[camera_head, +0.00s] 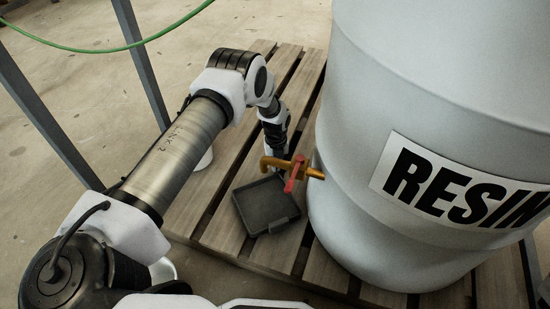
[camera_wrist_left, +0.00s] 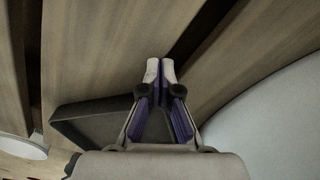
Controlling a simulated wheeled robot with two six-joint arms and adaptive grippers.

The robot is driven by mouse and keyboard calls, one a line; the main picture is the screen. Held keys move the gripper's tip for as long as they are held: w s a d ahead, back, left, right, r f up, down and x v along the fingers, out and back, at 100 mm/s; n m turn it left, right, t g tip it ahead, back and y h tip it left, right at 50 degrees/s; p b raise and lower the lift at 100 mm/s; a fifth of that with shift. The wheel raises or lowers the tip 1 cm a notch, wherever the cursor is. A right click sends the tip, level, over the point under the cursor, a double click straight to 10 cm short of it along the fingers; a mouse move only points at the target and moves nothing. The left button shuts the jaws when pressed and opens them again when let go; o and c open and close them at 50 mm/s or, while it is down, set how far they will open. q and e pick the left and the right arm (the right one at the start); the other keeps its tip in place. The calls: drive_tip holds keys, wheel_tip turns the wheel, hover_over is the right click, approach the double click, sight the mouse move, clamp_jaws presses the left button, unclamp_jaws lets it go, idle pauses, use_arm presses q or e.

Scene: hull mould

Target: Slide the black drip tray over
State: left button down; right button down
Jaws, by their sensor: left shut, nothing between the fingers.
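The black drip tray (camera_head: 264,205) is a shallow square tray lying on the wooden pallet, below and a little left of the tap (camera_head: 300,171). The tap is orange with a red handle and sticks out of the drum. My left gripper (camera_head: 276,146) points down just beyond the tray, partly hidden by the tap. In the left wrist view the gripper (camera_wrist_left: 161,68) is shut and empty, its fingertips over the pallet slats. The tray (camera_wrist_left: 88,124) shows there behind and left of the fingers. I cannot tell whether they touch it. My right gripper is not in view.
A big grey resin drum (camera_head: 370,235) stands on the pallet (camera_head: 325,265) close to the tray's right. A white container (camera_head: 203,159) is partly hidden behind my left arm. Grey posts (camera_head: 142,65) and a green hose (camera_head: 110,49) are at the upper left.

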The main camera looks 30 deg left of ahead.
sight(278, 179)
use_arm(q)
drive_tip(key=shift+s+d+r, duration=0.1)
drive_tip(key=shift+s+d, duration=0.5)
drive_tip(key=shift+s, duration=0.1)
drive_tip(key=shift+s+d+r+p, duration=0.25)
drive_tip(key=shift+s+d+p, duration=0.35)
drive_tip(key=shift+s, duration=0.05)
drive_tip(key=shift+s+d+f, duration=0.1)
drive_tip(key=shift+s+d, duration=0.1)
drive_tip(key=shift+f, duration=0.1)
